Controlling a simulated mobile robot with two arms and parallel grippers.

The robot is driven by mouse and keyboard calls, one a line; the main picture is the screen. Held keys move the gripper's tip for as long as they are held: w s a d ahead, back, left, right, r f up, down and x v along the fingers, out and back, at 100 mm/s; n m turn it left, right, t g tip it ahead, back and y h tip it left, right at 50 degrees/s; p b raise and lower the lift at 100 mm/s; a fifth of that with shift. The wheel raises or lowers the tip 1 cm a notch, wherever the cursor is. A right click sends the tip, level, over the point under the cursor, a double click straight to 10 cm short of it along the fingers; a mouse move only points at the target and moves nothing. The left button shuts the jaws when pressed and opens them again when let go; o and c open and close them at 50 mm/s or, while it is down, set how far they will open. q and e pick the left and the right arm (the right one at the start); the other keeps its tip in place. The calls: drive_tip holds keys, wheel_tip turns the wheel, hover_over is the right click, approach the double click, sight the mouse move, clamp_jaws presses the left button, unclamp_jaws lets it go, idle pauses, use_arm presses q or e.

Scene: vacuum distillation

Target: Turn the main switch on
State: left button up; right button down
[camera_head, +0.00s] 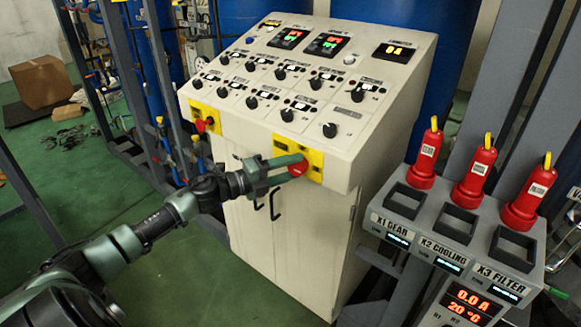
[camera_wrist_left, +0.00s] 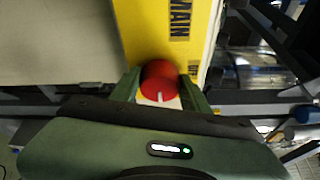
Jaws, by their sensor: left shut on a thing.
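The main switch is a red knob (camera_head: 299,168) on a yellow plate (camera_head: 315,158) at the right of the cabinet's front edge. In the left wrist view the red knob (camera_wrist_left: 160,80) has a small white mark at its lower side, and the plate (camera_wrist_left: 185,45) reads "MAIN". My left gripper (camera_head: 292,164) reaches in from the left, its green fingers shut on the knob, one on each side in the left wrist view (camera_wrist_left: 160,92). The fingers partly cover the knob in the head view. My right gripper is out of view.
The sloped panel (camera_head: 300,85) above carries several black knobs and lit displays. Another red knob (camera_head: 205,124) sits on a yellow plate at the left. Door handles (camera_head: 273,205) are below my gripper. A rack with red plugs (camera_head: 470,180) stands at right.

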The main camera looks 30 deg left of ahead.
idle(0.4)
use_arm(q)
drive_tip(key=o, duration=1.4)
drive_tip(key=shift+c, duration=0.2)
drive_tip(key=shift+s+a+f, duration=0.1)
drive_tip(key=shift+s+f, duration=0.05)
drive_tip(key=shift+s, duration=0.1)
drive_tip(key=b+v, duration=0.2)
drive_tip(key=v, duration=0.5)
drive_tip(key=shift+s+a, duration=0.1)
